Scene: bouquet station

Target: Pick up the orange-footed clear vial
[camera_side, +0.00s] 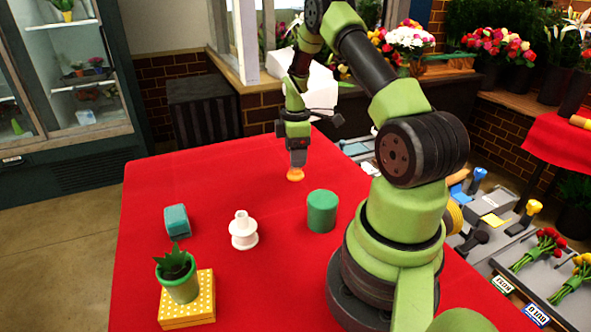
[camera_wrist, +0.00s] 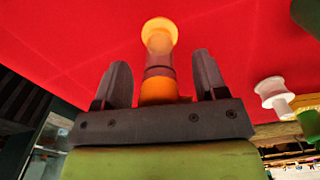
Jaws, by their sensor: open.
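The orange-footed clear vial (camera_wrist: 158,62) stands on the red table. In the wrist view its round orange foot (camera_wrist: 160,27) lies beyond the fingertips, with a clear body, a dark band and an orange part nearer the palm. In the side view only the orange foot (camera_side: 295,175) shows clearly, below my gripper (camera_side: 297,162). In the wrist view my gripper (camera_wrist: 161,75) is open, one finger on each side of the vial, with a gap on both sides. The part of the vial nearest the palm is hidden by the gripper body.
A green cylinder (camera_side: 322,211) stands right of the vial, near my base. A white spool (camera_side: 243,231), a teal block (camera_side: 177,222) and a potted plant (camera_side: 179,278) on a yellow dotted box (camera_side: 187,305) stand toward the front left. The red tablecloth (camera_side: 200,182) left of the vial is clear.

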